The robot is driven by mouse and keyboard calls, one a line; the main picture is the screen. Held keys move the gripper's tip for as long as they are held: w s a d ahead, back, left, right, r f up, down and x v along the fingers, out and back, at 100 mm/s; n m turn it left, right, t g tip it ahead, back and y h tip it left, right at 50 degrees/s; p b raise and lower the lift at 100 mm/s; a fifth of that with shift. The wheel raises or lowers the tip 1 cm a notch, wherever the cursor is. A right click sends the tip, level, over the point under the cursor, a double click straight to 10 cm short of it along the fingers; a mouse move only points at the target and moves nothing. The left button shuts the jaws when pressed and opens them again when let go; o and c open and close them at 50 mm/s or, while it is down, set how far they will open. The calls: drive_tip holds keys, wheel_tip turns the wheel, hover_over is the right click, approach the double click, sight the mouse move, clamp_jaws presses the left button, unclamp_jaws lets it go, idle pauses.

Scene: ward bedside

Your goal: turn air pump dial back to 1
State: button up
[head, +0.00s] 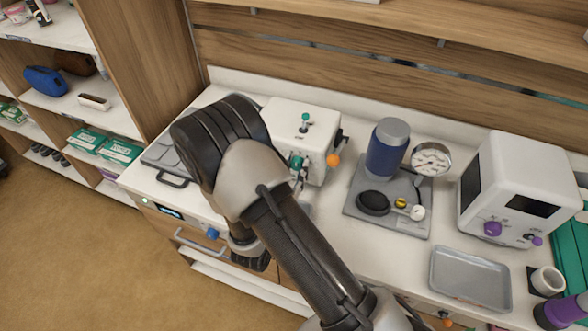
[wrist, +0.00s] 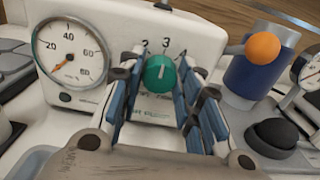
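The air pump is a white box (head: 303,118) on the counter, partly hidden by my arm in the head view. Its round green dial (wrist: 160,74) is on the front face in the wrist view, and the dial also shows in the head view (head: 296,161). The figures 2 and 3 show above the dial; its pale pointer mark points up, near the 3. The 1 is not readable. My gripper (wrist: 162,85) is open, with its blue-padded fingers on either side of the dial. Small gaps seem to show between pads and dial.
A white-faced gauge (wrist: 70,52) stands left of the dial. An orange ball knob (wrist: 262,47) sticks out at the right. A blue cylinder (head: 386,150) on a grey base, a white monitor (head: 515,185) and an empty grey tray (head: 470,278) stand further right.

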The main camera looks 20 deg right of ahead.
drive_tip(key=c, duration=0.4)
drive_tip(key=shift+c, duration=0.2)
drive_tip(key=shift+n, duration=0.4)
drive_tip(key=n+p, duration=0.3)
drive_tip(key=n, duration=0.2)
drive_tip(key=shift+a+n, duration=0.1)
drive_tip(key=shift+n, duration=0.3)
drive_tip(key=n+p, duration=0.2)
drive_tip(key=n, duration=0.2)
drive_tip(key=n+p, duration=0.1)
drive_tip(key=n, duration=0.4)
drive_tip(key=shift+w+f+p, duration=0.1)
drive_tip(key=shift+f+p, duration=0.1)
drive_tip(key=shift+p, duration=0.15)
drive_tip(key=shift+n, duration=0.3)
drive_tip(key=o, duration=1)
